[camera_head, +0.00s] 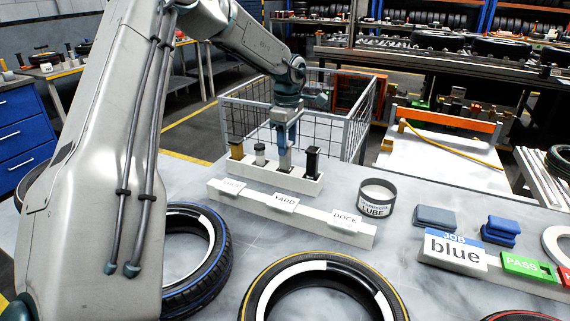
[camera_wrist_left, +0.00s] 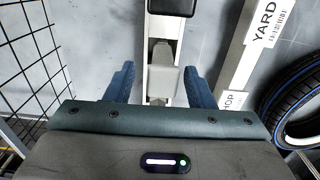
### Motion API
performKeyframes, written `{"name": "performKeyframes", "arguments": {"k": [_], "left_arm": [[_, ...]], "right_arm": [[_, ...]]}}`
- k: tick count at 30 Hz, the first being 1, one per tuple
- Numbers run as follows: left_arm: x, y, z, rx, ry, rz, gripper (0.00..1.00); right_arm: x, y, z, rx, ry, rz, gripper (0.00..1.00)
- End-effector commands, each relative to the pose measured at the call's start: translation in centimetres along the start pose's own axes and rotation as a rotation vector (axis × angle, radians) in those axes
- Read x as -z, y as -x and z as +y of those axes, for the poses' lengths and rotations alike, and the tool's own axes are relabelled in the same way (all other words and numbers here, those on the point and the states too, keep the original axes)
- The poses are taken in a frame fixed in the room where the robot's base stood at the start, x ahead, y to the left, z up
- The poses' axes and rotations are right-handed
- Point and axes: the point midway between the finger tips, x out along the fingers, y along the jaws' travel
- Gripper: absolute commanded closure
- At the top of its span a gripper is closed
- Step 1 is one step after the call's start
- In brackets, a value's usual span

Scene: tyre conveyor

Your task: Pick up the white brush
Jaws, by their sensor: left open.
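A white rack (camera_head: 262,181) on the table holds several upright brushes in a row. A pale grey-white brush (camera_wrist_left: 165,82) stands in it between the fingers of my left gripper (camera_wrist_left: 160,86); its lower part is hard to make out. In the head view my left gripper (camera_head: 284,143) points down over the rack, between a grey-topped brush (camera_head: 260,153) and a black brush (camera_head: 312,161). The fingers are open, with gaps beside the pale brush. A yellow-brown brush (camera_head: 237,151) is at the rack's left end. My right gripper is out of view.
A label strip (camera_head: 355,236) lies in front of the rack, and a lube tin (camera_head: 376,199) to its right. Tyres (camera_head: 330,275) lie in front. A wire cage (camera_head: 353,128) stands behind the table. Blue blocks (camera_head: 500,230) and a job sign (camera_head: 455,250) are at right.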

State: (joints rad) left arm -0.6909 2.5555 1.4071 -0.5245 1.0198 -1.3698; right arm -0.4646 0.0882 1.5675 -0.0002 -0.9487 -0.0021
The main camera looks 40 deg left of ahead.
Motion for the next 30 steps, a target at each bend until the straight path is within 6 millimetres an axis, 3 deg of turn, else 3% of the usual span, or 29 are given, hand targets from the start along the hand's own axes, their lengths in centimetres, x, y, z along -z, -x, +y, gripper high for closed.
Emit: {"name": "performKeyframes", "arguments": {"k": [5, 18, 25, 30], "left_arm": [[0.1, -0.7, -0.1, 0.001, 0.000, 0.000, 0.51], [0.5, -5.4, -0.4, 0.002, 0.001, 0.000, 0.51], [0.5, -5.6, -0.4, -0.001, 0.001, -0.001, 0.51], [0.5, -5.6, -0.4, -0.001, 0.001, 0.000, 0.82]], "right_arm": [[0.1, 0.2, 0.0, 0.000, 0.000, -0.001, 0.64], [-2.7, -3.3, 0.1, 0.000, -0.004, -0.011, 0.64], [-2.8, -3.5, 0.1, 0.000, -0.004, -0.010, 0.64], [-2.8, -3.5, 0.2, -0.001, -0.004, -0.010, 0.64]]}}
